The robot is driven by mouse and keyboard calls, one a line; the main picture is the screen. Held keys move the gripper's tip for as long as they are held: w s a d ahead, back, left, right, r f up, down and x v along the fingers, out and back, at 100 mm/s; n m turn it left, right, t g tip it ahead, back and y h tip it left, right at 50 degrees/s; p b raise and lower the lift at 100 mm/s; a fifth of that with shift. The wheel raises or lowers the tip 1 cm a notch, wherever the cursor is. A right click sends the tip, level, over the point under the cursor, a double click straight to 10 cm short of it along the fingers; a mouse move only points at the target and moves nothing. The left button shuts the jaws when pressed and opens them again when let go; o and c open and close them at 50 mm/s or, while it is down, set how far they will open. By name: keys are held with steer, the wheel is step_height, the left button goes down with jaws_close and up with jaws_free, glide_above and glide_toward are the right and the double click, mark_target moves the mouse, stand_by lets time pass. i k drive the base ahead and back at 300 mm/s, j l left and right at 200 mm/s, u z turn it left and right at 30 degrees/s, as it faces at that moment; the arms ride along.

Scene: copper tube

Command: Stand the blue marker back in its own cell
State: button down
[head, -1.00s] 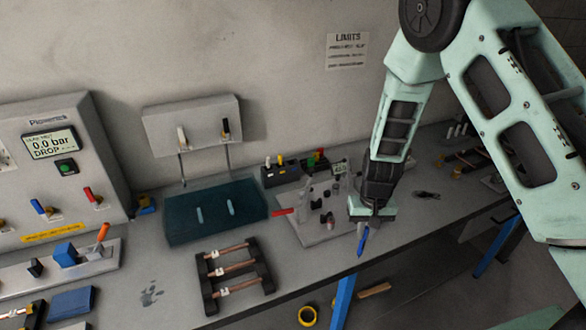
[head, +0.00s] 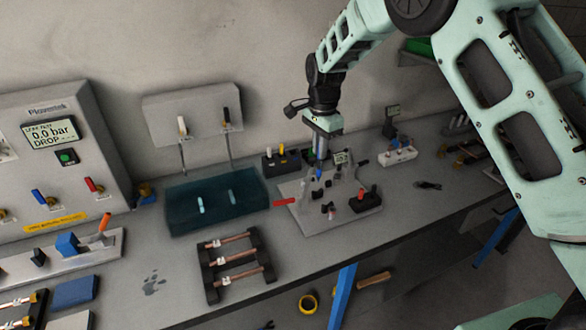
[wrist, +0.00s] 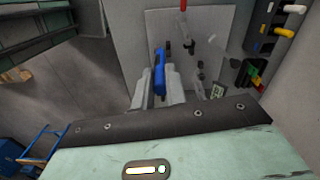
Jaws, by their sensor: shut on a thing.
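The blue marker (head: 318,171) is held tip down, close to upright, in my gripper (head: 320,157) in the head view. In the wrist view the blue marker (wrist: 160,72) lies between my two pale fingers (wrist: 160,88), which are shut on it. It hangs over the grey plate with fixtures, seemingly clear of it. The black marker holder (head: 281,163) stands behind and left of my gripper, with a white and a yellow marker upright in it. The holder (wrist: 262,35) also shows at the wrist view's upper right. Its empty cells are too small to tell.
The grey fixture plate (head: 318,225) bears clamps and a red handle (head: 285,202). A dark teal tray (head: 190,220) lies left, a copper-tube rack (head: 236,265) in front. A white block (head: 400,156) stands right. The wall is close behind the holder.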

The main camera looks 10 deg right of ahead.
mark_target(294, 167)
steer(key=i, duration=1)
